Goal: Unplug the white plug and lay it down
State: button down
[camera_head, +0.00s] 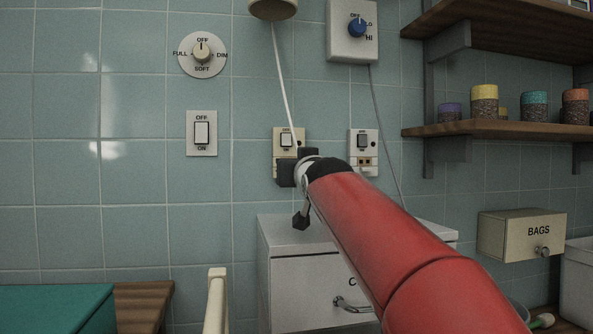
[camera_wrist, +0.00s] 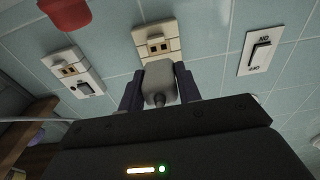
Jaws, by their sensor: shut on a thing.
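The white plug (camera_wrist: 160,84) shows pale grey in the wrist view, between the two dark fingers of my gripper (camera_head: 298,164). My gripper is shut on it, in front of the left wall socket (camera_head: 281,160). In the wrist view, which is upside down, the slots of this socket (camera_wrist: 157,40) show uncovered, and the plug looks apart from them. In the head view my gripper hides the plug and the socket's lower part. A white cord (camera_head: 282,82) runs from a fitting at the top down to my gripper.
A second socket (camera_head: 364,150) is on the right, with a thin cord near it. A white cabinet (camera_head: 282,234) with a bare top stands below my gripper. Shelves (camera_head: 480,129) with jars are at right. A BAGS drawer (camera_head: 505,232) and a teal box (camera_head: 50,305) are lower down.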

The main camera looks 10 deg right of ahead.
jog(key=shift+s+a+b, duration=0.2)
jog(key=shift+s+b, duration=0.35)
jog(key=shift+s, duration=0.65)
jog(key=shift+s+a+b, duration=0.2)
jog(key=shift+s+b, duration=0.35)
jog(key=shift+s, duration=0.6)
jog(key=shift+r+p, duration=0.2)
jog(key=shift+p, duration=0.4)
jog(key=shift+g+p, duration=0.5)
jog(key=shift+p, duration=0.3)
jog(key=g+p, duration=0.4)
jog(key=p, duration=0.7)
jog(key=shift+g, duration=0.3)
jog(key=shift+f+g+p, duration=0.1)
jog(key=shift+g+p, duration=0.5)
jog(key=shift+p, duration=0.35)
jog(key=shift+w+f, duration=0.1)
jog(key=shift+w, duration=0.15)
jog(key=shift+f+b, duration=2.7)
jog(key=shift+f, duration=0.3)
jog(key=shift+f+b, duration=1.05)
jog(key=shift+f, duration=0.2)
